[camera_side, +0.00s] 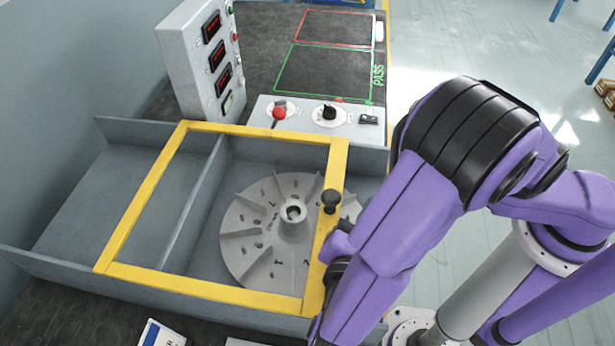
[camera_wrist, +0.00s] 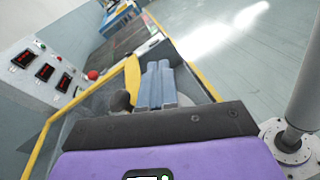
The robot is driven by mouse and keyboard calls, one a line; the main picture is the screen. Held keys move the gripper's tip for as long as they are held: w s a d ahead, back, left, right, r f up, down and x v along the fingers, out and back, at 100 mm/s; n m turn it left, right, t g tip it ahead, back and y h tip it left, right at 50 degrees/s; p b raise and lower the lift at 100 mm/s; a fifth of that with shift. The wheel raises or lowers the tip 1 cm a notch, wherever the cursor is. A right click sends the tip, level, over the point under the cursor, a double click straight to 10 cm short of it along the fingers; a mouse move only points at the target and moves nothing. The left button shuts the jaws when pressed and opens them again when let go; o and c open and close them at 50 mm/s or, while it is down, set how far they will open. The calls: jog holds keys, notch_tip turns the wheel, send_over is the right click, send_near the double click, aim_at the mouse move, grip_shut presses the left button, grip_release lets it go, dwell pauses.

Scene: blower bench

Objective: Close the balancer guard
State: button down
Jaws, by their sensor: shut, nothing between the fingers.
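The balancer guard is a yellow frame (camera_side: 150,200) lying across the top of a grey housing. It spans part of the left bay and most of the finned rotor (camera_side: 262,232); its right bar crosses over the rotor, part of which shows beyond it. A black knob (camera_side: 330,200) stands on that right bar. In the wrist view, my gripper (camera_wrist: 160,68) has its blue-grey fingers shut together, beside the knob (camera_wrist: 121,101) and the yellow frame (camera_wrist: 132,78). I cannot tell whether they touch. In the side view my arm hides the fingers and the housing's right end.
The grey housing (camera_side: 60,262) has raised walls and a divider. Behind it are a control panel (camera_side: 357,130) with a red button (camera_side: 279,112) and a display box (camera_side: 190,62). A dark bench with a green-outlined area (camera_side: 325,72) lies farther back. Papers (camera_side: 160,334) lie in front.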

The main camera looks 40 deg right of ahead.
jog(key=w+a+r+m+g+y, duration=0.1)
jog(key=a+r+m+g+y, duration=0.25)
jog(key=a+m+g, duration=0.35)
jog(key=a+r+m+g+y, duration=0.3)
jog(key=a+g+y, duration=0.15)
jog(key=g, duration=0.45)
jog(key=w+d+r+m+t+y, duration=0.1)
jog(key=w+r+m+t+y, duration=0.3)
jog(key=w, duration=1)
jog(key=f, duration=0.2)
jog(key=s+d+f+n+h, duration=0.1)
jog(key=f, duration=0.2)
jog(key=s+d+f+n, duration=0.1)
jog(key=f, duration=0.2)
jog(key=shift+s+d+g+h, duration=0.1)
jog(key=shift+d+g+h, duration=0.2)
jog(key=shift+h, duration=0.1)
jog(key=shift+s+d+f, duration=0.25)
jog(key=shift+s+d, duration=1.2)
jog(key=shift+s, duration=0.05)
